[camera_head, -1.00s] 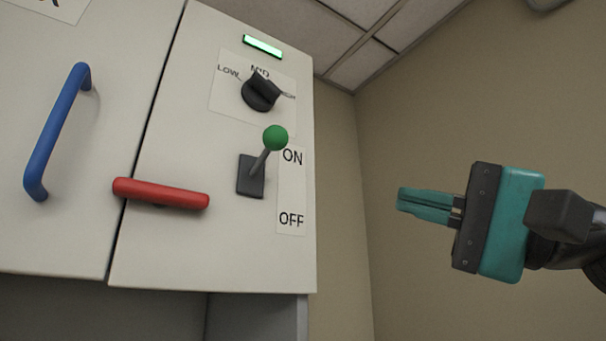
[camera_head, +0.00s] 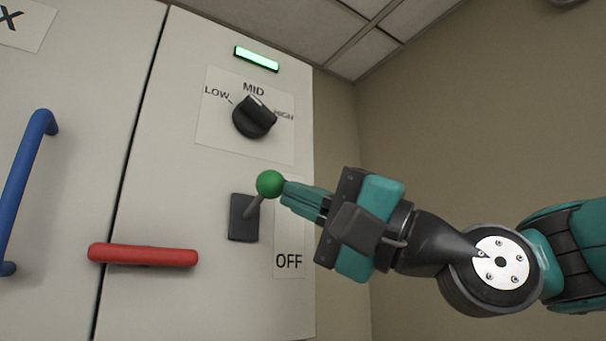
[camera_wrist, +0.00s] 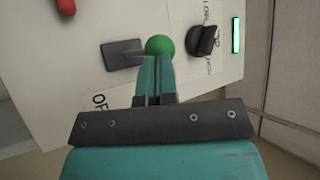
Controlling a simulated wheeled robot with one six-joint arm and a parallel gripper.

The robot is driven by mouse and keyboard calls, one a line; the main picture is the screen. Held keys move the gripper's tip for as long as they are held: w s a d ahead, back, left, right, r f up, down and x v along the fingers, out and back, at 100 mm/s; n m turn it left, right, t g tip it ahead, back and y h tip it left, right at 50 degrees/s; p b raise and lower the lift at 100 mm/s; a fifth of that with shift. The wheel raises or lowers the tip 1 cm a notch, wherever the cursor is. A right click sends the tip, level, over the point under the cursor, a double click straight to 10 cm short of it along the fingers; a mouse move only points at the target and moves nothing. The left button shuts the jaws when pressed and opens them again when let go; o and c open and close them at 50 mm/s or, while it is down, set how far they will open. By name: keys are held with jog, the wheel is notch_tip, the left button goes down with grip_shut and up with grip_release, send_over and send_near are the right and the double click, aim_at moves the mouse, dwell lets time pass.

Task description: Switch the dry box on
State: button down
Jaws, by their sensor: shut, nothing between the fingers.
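The dry box (camera_head: 150,300) is a pale cabinet with a switch lever that has a green ball knob (camera_head: 270,184) on a dark base plate (camera_head: 243,218). The lever tilts upward, toward the ON end of its label; OFF (camera_head: 289,261) is readable and ON is hidden behind my gripper. A green indicator light (camera_head: 256,58) glows at the top. My gripper (camera_head: 285,192) is shut and empty, its fingertips at the right side of the green knob. In the wrist view the fingertips (camera_wrist: 154,60) overlap the lower edge of the knob (camera_wrist: 160,45); I cannot tell whether they touch.
A black rotary dial (camera_head: 254,118) marked LOW, MID, HIGH sits above the lever. A red horizontal handle (camera_head: 145,255) is at lower left, and a blue handle (camera_head: 25,185) is on the door further left. The wall right of the cabinet is bare.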

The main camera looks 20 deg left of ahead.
jog(key=shift+a, duration=0.1)
notch_tip(320, 180, up, 2)
jog(key=shift+w+a+p, duration=0.1)
jog(key=shift+w+p, duration=0.05)
jog(key=shift+p, duration=0.15)
dwell(0.6)
